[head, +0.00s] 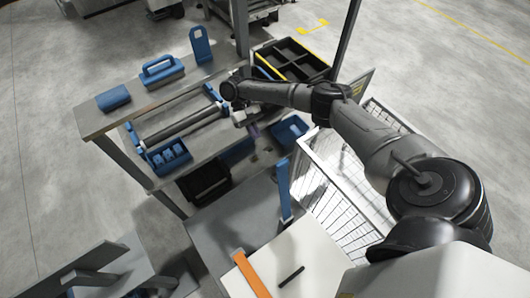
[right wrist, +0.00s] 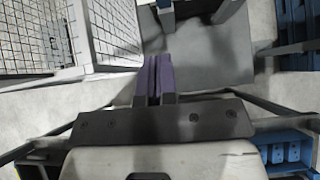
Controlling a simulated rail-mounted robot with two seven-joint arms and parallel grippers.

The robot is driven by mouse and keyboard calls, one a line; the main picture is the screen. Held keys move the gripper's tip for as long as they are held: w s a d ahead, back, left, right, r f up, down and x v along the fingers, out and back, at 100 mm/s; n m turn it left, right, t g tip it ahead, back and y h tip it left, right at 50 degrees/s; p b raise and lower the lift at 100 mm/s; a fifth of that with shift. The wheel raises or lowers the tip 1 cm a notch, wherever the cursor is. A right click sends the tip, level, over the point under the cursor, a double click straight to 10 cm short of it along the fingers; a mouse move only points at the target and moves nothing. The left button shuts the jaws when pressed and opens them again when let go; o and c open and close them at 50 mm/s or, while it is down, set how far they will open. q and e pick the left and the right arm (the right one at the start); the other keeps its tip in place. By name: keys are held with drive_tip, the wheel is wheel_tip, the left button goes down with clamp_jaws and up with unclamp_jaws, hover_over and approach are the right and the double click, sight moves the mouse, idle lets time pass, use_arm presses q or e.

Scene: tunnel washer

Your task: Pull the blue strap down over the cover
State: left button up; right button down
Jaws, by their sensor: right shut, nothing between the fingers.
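The blue strap (head: 284,190) stands upright at the right edge of a flat grey panel (head: 232,222), which looks like the cover; I cannot tell for certain. An orange strap (head: 252,274) lies between this panel and a pale top with a black handle (head: 291,276). My right gripper (head: 254,132) is beyond the blue strap, over the workbench side, apart from the strap. In the right wrist view its purple fingers (right wrist: 152,80) are together with nothing between them. A grey surface (right wrist: 212,58) lies past them. My left gripper is not in view.
A white wire cage (head: 345,185) stands right of the strap, under my right arm. A black divided tray (head: 290,60) is at the back.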

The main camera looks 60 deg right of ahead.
drive_tip(key=s+a+r+p+x, duration=0.1)
drive_tip(key=p+x, duration=0.3)
drive_tip(key=x, duration=0.8)
drive_tip(key=shift+s+r, duration=0.4)
drive_tip(key=shift+s, duration=0.05)
drive_tip(key=shift+r, duration=0.1)
